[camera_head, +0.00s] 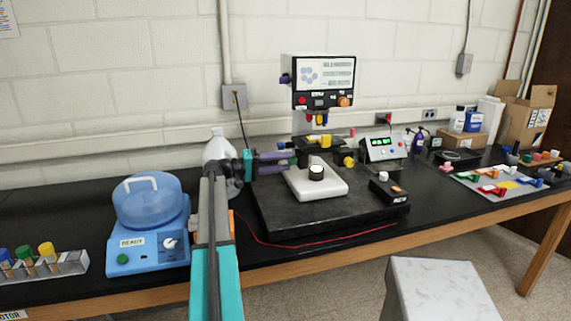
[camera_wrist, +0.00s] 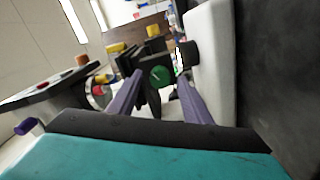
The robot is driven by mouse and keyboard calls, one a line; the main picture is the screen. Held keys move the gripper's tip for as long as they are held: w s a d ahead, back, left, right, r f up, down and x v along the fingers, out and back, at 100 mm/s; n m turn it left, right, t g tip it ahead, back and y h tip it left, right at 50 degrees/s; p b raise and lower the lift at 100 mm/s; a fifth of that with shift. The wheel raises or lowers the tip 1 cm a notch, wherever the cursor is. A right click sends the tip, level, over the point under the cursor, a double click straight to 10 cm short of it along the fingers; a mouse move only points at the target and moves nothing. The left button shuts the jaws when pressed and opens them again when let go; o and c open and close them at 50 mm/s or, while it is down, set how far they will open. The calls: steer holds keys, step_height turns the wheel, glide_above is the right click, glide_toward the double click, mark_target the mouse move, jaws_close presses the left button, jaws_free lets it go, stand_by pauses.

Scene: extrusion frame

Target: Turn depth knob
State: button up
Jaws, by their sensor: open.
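My gripper (camera_head: 291,162) is open, with purple fingers pointing right, just left of the instrument's dark stage. In the wrist view my gripper (camera_wrist: 159,82) has a green-faced round knob (camera_wrist: 161,75) in the gap between its fingertips; contact cannot be told. The instrument's head (camera_head: 318,80) has a screen, a purple side knob (camera_head: 285,79) and coloured buttons. A yellow knob (camera_head: 348,161) sticks out right of the stage. No readable label shows which knob is the depth knob.
A white block (camera_head: 325,187) with a dark, pale-topped cylinder (camera_head: 316,172) stands close in front of the gripper, on a black slab (camera_head: 270,222). A small black box (camera_head: 389,190) sits at right. A blue-lidded machine (camera_head: 147,225) stands left of my arm.

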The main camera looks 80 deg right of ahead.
steer(key=b+v, duration=0.1)
steer(key=v, duration=0.5)
steer(key=shift+w, duration=0.2)
steer(key=shift+a, duration=0.1)
stand_by(1.3)
